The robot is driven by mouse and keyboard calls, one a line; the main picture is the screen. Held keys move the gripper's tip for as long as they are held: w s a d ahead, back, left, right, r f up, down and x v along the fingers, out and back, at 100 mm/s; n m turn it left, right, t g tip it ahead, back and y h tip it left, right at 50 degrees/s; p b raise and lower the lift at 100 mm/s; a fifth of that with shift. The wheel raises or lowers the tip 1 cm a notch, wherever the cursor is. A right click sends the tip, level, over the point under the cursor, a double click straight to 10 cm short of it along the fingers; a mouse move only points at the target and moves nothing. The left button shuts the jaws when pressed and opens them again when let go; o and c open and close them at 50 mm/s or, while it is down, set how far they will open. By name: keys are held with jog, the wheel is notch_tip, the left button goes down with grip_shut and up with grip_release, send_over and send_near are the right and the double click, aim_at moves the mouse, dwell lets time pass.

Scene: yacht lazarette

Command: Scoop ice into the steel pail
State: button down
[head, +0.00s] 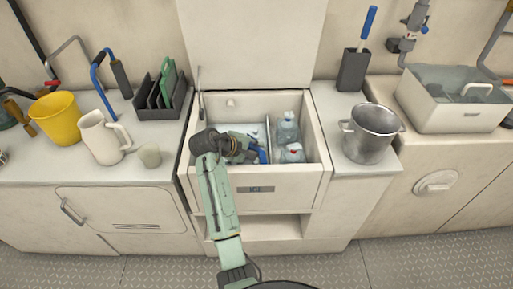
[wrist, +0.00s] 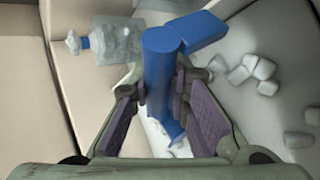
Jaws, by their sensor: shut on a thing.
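The steel pail (head: 370,135) stands upright on the counter to the right of the open ice chest (head: 255,190). My gripper (head: 243,148) is down inside the chest's left part. In the wrist view my gripper (wrist: 163,92) is shut on the blue handle of a scoop (wrist: 160,60), with a purple pad on each side. A blue piece (wrist: 207,32) adjoins the handle at its upper right; the rest of the scoop is partly hidden. Loose ice cubes (wrist: 242,70) lie to the right of the handle, and a few show beneath it.
Clear bottles (head: 289,130) fill the chest's right compartment; one bottle (wrist: 108,42) shows in the wrist view. A yellow bucket (head: 56,117), white jug (head: 101,137), cup (head: 150,155) and dark rack (head: 163,97) stand left. A dark holder (head: 352,70) and sink (head: 455,103) are right.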

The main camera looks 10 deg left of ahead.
jog(key=shift+f+b, duration=0.45)
jog(key=shift+f, duration=0.4)
notch_tip(320, 180, up, 6)
jog(key=p, duration=0.6)
notch_tip(320, 180, up, 22)
jog(key=shift+f, duration=0.1)
dwell(0.4)
